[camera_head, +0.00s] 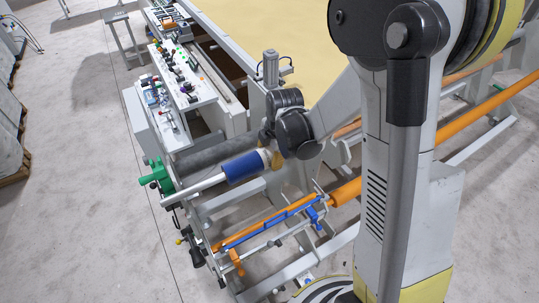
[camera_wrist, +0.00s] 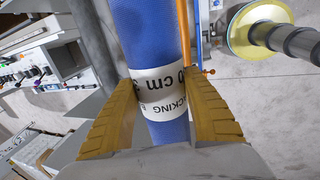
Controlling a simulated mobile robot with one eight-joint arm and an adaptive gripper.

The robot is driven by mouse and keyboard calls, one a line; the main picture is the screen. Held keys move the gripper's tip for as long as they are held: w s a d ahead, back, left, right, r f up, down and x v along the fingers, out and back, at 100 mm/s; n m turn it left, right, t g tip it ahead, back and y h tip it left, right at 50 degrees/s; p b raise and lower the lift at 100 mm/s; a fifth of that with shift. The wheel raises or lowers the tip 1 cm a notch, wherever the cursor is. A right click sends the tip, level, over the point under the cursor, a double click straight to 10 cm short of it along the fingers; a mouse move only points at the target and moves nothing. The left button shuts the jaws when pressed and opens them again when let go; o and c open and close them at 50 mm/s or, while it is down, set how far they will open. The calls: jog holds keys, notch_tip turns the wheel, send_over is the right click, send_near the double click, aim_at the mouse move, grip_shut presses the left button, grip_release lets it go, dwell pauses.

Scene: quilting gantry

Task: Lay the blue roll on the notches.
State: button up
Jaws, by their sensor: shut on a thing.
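The blue roll (camera_head: 245,167) has a pale core sticking out of its left end and a white printed label band. My gripper (camera_head: 272,156) is shut on it near that band, in the middle of the picture. In the wrist view, the blue roll (camera_wrist: 150,35) runs up the picture between the two tan fingers of my gripper (camera_wrist: 164,98), one on each side of the label. The core's left end is close to a green bracket (camera_head: 158,175) on the frame; I cannot tell whether they touch. The notches cannot be made out clearly.
A dark grey roller (camera_head: 215,153) lies just behind the blue roll. Orange and blue bars (camera_head: 265,224) cross the frame in front. Bare floor (camera_head: 95,200) lies to the left.

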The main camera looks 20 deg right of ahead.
notch_tip(320, 180, down, 9)
jog(key=b, duration=0.8)
jog(key=shift+r, duration=0.15)
dwell(0.4)
jog(key=o, duration=1.4)
jog(key=v, duration=1.2)
jog(key=shift+b, duration=0.3)
